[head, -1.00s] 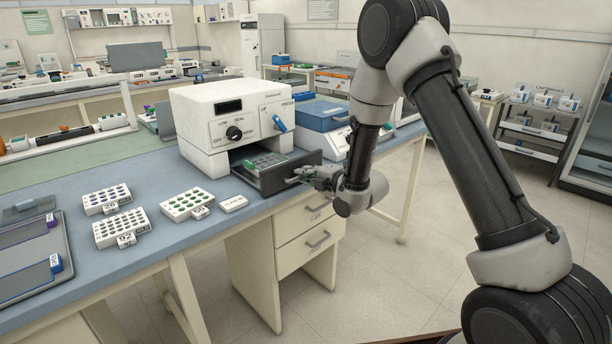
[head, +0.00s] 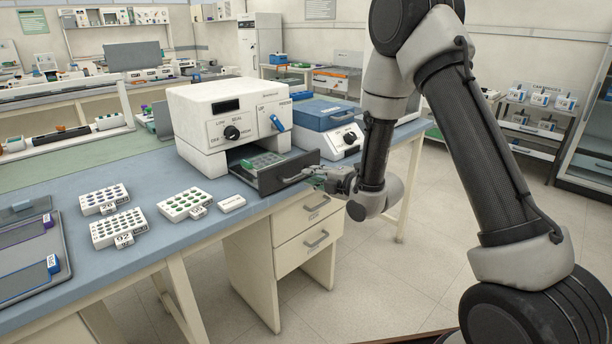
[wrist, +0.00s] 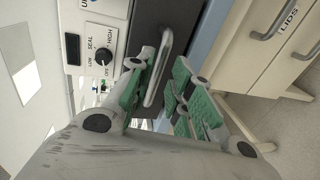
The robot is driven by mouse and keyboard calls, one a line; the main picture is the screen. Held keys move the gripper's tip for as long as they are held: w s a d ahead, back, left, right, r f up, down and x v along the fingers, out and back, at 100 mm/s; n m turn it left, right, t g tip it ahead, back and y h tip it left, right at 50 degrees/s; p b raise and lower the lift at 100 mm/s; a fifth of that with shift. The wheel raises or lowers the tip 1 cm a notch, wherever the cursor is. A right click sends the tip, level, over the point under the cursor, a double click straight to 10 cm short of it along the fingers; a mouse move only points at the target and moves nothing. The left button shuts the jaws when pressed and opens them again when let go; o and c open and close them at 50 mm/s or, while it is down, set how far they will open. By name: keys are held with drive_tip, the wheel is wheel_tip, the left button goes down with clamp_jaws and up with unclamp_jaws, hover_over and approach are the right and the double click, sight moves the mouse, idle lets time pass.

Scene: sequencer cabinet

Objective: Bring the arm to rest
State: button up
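My gripper (head: 312,175) is just in front of the pulled-out drawer (head: 290,172) of the white sealer box (head: 225,118), at the bench edge. In the wrist view my gripper (wrist: 166,72) shows its two green-padded fingers apart, with nothing clasped between the pads. The drawer's metal handle (wrist: 158,70) lies just ahead, close to the left finger; I cannot tell whether they touch. A green-and-grey plate (head: 263,162) lies in the drawer. My arm hangs down from the upper right, bent at the elbow.
Sample racks (head: 118,228) and a small white block (head: 232,203) lie on the blue bench (head: 150,250). A blue-lidded device (head: 325,115) stands right of the sealer. Drawers (head: 303,238) sit below the bench. Open floor (head: 400,275) lies to the right.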

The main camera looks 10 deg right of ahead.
drive_tip(key=v, duration=0.2)
drive_tip(key=shift+s+d+r, duration=0.1)
drive_tip(key=shift+s+d, duration=0.1)
drive_tip(key=shift+s, duration=0.1)
